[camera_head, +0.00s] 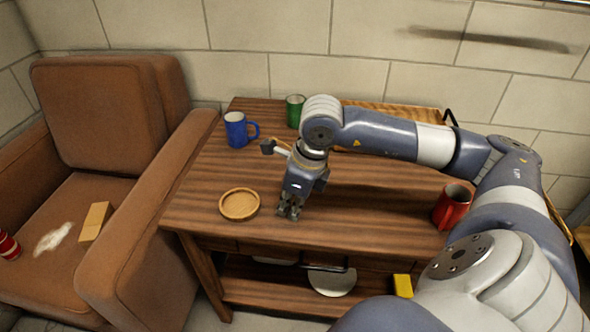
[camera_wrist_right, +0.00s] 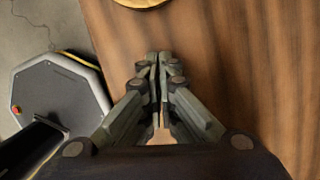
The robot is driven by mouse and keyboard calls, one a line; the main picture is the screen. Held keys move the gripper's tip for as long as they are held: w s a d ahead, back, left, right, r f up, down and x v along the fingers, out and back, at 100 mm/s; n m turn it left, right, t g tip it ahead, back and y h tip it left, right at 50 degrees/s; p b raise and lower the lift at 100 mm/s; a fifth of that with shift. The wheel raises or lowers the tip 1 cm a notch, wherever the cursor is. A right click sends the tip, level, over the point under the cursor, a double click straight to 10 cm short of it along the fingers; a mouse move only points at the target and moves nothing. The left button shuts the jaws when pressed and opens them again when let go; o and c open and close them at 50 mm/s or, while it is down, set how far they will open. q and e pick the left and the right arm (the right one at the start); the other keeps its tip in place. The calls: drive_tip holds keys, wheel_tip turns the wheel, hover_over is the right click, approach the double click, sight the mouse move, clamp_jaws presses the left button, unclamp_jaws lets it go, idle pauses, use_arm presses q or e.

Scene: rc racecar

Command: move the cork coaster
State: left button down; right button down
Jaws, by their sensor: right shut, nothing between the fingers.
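The cork coaster (camera_head: 239,204) is a round, light tan disc with a raised rim. It lies flat near the front left of the wooden table (camera_head: 330,228). In the right wrist view part of the coaster (camera_wrist_right: 142,2) shows at the top edge, cut off by the frame. My right gripper (camera_head: 289,212) points down over the table, to the right of the coaster and apart from it. In the right wrist view its fingers (camera_wrist_right: 160,62) are together with nothing between them. My left gripper is not in view.
A blue mug (camera_head: 236,131) and a green mug (camera_head: 294,110) stand at the back of the table. A red mug (camera_head: 452,207) stands at the right. A brown armchair (camera_head: 105,100) is at the left. The tabletop around the coaster is clear.

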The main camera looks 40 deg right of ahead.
sight(270, 211)
drive_tip(key=shift+w+a+r, duration=0.1)
drive_tip(key=shift+w+a, duration=0.4)
drive_tip(key=shift+w, duration=0.4)
drive_tip(key=shift+w+a+r, duration=0.1)
drive_tip(key=shift+w+a, duration=0.4)
drive_tip(key=shift+w, duration=0.35)
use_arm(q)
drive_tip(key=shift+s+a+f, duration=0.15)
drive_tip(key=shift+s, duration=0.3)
